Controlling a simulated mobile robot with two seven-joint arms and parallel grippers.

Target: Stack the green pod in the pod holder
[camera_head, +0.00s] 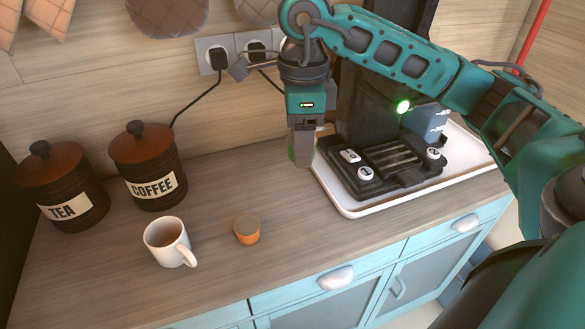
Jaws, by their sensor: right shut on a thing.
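My right gripper (301,152) hangs down over the counter, just left of the coffee machine's tray. It is shut on the green pod (292,154), mostly hidden by the fingers, with a sliver of green showing at their lower left. I cannot make out a pod holder for certain in this view. An orange pod (247,230) sits on the counter, below and left of the gripper and apart from it. My left gripper is not in view.
A black coffee machine (365,105) stands on a white tray (352,211) at the right. A white mug (170,243), a coffee jar (149,165) and a tea jar (62,187) stand at the left. The counter (215,190) between the jars and tray is mostly clear.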

